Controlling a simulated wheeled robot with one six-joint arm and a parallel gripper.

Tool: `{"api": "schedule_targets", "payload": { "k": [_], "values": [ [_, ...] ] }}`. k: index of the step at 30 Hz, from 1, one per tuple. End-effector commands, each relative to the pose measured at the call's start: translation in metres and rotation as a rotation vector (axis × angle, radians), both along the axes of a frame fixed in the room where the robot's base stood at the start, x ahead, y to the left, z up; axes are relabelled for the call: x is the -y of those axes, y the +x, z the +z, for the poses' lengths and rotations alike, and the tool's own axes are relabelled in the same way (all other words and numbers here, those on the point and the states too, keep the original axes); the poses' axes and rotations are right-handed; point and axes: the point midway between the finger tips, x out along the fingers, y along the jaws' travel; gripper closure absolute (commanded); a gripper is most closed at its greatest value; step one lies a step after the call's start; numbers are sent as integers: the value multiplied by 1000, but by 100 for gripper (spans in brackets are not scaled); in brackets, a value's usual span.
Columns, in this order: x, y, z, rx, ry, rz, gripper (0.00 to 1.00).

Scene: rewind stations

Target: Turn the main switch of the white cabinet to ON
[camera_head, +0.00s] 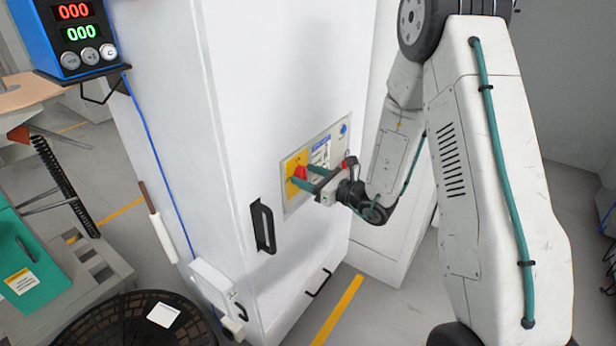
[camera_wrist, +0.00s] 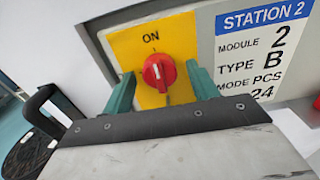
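The white cabinet (camera_head: 275,70) stands upright in the middle of the head view, with a switch panel (camera_head: 322,150) on its front. The main switch is a red round knob (camera_wrist: 160,72) on a yellow plate (camera_wrist: 186,38) in the wrist view, with the word ON printed above it. In the head view the knob (camera_head: 300,172) is partly hidden by my gripper (camera_head: 308,180).
A label reading STATION 2 (camera_wrist: 262,18) sits right of the switch. A black handle (camera_head: 262,228) projects from the cabinet below the panel. A blue counter box (camera_head: 75,35) is at upper left, a dark round reel (camera_head: 100,325) at lower left. Floor with yellow lines shows right of the cabinet.

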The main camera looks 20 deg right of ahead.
Motion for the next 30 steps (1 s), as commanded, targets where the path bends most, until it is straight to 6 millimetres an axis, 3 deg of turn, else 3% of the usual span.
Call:
{"api": "schedule_targets", "payload": {
  "k": [7,19,30],
  "values": [
    [6,-7,0,-1,-1,-1,41],
    [42,-57,0,0,0,-2,41],
    [46,-63,0,0,0,0,41]
  ]
}}
